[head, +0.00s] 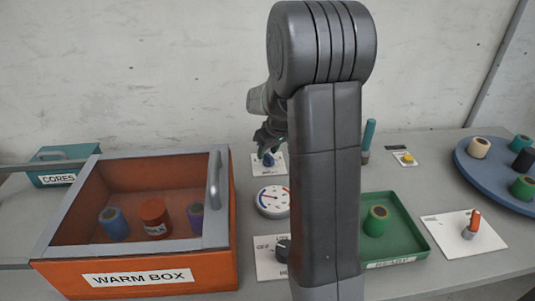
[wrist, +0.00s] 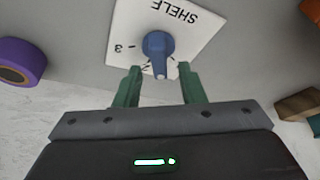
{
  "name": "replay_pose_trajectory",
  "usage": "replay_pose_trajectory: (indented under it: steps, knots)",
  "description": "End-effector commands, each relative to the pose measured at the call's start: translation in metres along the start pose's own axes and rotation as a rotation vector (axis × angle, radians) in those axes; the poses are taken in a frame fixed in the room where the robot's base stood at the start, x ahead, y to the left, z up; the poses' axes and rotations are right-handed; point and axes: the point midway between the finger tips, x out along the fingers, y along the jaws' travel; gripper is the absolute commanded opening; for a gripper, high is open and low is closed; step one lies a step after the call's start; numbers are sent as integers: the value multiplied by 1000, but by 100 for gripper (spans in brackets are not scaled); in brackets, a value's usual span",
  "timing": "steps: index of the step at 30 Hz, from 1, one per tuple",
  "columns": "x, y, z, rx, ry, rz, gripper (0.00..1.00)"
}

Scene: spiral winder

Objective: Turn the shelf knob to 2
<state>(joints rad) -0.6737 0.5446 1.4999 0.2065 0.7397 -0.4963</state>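The shelf knob (wrist: 158,46) is blue, on a white plate (wrist: 192,42) lettered SHELF, upside down in the wrist view. Its pointer points down in that view, close beside a partly hidden mark that looks like a 2. A 3 shows to the left. In the head view the knob (head: 268,160) sits behind the dial, just under my gripper (head: 268,140). In the wrist view my gripper (wrist: 159,86) is open, its green fingers apart with the pointer's tip in line with the gap. I cannot tell whether they touch the knob.
An orange warm box (head: 140,277) with several spools stands left. A round dial (head: 272,201) and another knob plate (head: 265,262) lie nearer. Right are a green tray (head: 418,240), a white plate with an orange lever (head: 473,222), and a blue turntable (head: 470,168).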

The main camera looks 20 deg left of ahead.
Motion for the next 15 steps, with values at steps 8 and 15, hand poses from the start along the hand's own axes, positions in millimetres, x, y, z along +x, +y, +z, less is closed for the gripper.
replay_pose_trajectory:
  steps: [8, 15]
  knots:
    - [11, 0, 0, 0, 1, 1, 36]
    - [10, 0, 0, 0, 1, 1, 21]
